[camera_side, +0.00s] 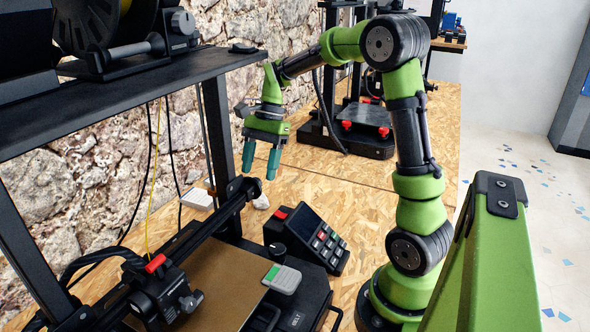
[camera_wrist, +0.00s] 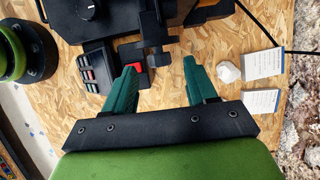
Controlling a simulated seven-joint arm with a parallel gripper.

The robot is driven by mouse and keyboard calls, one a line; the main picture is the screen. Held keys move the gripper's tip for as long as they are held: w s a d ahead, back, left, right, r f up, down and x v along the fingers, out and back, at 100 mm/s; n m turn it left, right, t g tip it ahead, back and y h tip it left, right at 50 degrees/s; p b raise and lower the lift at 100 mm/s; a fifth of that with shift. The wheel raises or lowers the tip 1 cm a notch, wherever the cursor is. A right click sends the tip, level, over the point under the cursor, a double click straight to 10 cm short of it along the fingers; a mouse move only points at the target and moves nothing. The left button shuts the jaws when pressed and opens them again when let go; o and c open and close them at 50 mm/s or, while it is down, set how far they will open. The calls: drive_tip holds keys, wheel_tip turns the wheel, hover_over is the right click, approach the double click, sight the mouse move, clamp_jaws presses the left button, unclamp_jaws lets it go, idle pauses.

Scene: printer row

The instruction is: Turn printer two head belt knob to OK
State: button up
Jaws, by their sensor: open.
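My gripper (camera_side: 259,172) hangs above the board, behind the near printer's control box, its two teal fingers apart with nothing between them. The fingers also show in the wrist view (camera_wrist: 160,66). A black round knob (camera_side: 277,251) sits at the near printer's corner beside the control box. In the wrist view a knob with a white pointer line (camera_wrist: 88,9) shows at the top left, away from the fingers. I cannot read an OK mark, nor tell which printer is two. The near printer's base (camera_side: 297,318) bears the word BELT.
The control box (camera_side: 326,239) has a screen, several keys and a red button. The near printer's gantry rail (camera_side: 215,215) and shelf post (camera_side: 220,140) stand left of my gripper. Another printer (camera_side: 350,135) stands behind. White cards (camera_wrist: 264,63) and a white lump (camera_wrist: 229,72) lie on the board.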

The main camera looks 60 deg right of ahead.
drive_tip(key=shift+x, duration=1.25)
drive_tip(key=c, duration=1.1)
drive_tip(key=shift+o, duration=0.2)
